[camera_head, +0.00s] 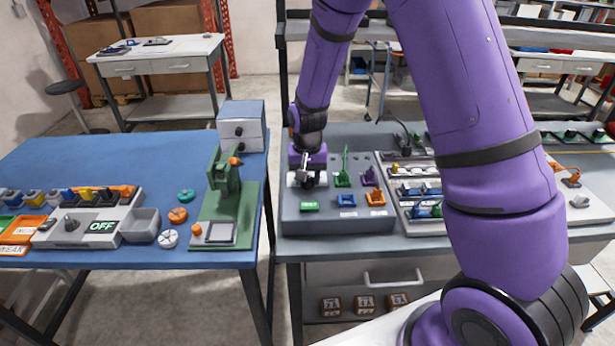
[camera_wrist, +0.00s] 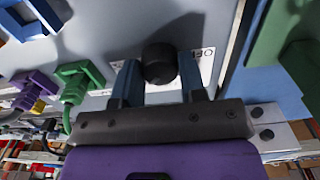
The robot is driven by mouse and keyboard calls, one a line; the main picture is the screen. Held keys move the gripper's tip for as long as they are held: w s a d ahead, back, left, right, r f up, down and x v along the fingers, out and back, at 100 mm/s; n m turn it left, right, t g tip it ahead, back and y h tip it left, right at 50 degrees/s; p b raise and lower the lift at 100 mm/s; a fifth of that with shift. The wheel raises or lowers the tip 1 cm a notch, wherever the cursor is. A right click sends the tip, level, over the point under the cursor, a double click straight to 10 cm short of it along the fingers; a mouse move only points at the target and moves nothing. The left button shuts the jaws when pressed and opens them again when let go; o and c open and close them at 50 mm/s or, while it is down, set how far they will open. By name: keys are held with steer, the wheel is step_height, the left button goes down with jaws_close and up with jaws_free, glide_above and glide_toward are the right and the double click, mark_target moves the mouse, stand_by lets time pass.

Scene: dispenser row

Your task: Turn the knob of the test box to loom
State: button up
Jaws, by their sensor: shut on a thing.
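My gripper (camera_head: 307,182) points down at the box's left part, behind that display. In the wrist view the black knob (camera_wrist: 160,60) sits between the two fingers of my gripper (camera_wrist: 161,76), which are shut on it from both sides. The display's text is too small to read.
Green (camera_head: 343,178), blue (camera_head: 346,200) and orange (camera_head: 375,196) connectors sit on the box to the right of my gripper. A green stand (camera_head: 224,180) is on the blue table to the left. Another panel (camera_head: 102,227) there reads OFF.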

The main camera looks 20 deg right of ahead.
mark_target(308, 179)
steer(key=o, duration=0.9)
steer(key=shift+r, duration=5.4)
